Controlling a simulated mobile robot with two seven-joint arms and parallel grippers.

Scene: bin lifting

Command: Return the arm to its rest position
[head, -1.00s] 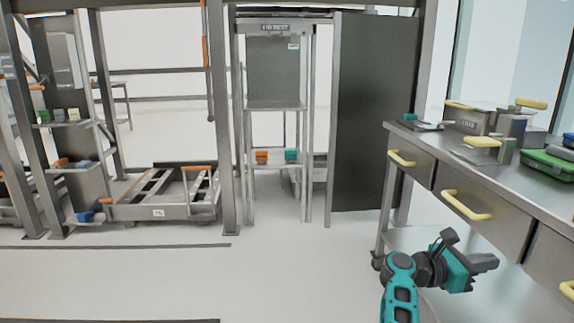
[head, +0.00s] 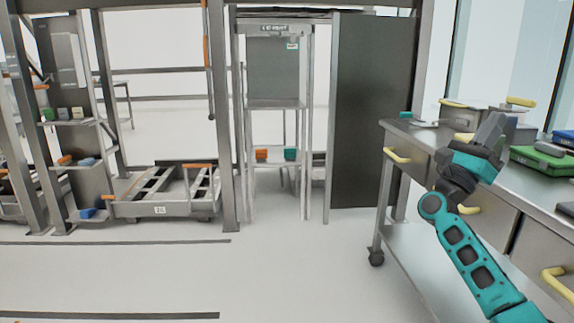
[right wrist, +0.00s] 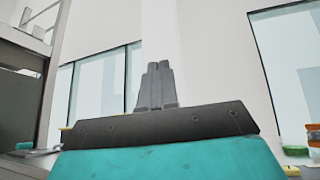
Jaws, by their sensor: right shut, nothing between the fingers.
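My right arm (head: 475,262) is teal and dark grey and comes in from the lower right in the head view. Its gripper (head: 492,128) points upward in front of the workbench and hides part of the bench top. In the right wrist view the gripper (right wrist: 156,85) shows its grey fingers together, with nothing between them. The wall and windows stand behind it. My left gripper is not in view.
A metal workbench (head: 405,133) with yellow drawer handles stands at the right, with a green case (head: 540,160) on top. A shelf unit (head: 275,104) and a dark panel (head: 372,110) stand at the back. A flat cart (head: 165,208) is at the left. The middle floor is clear.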

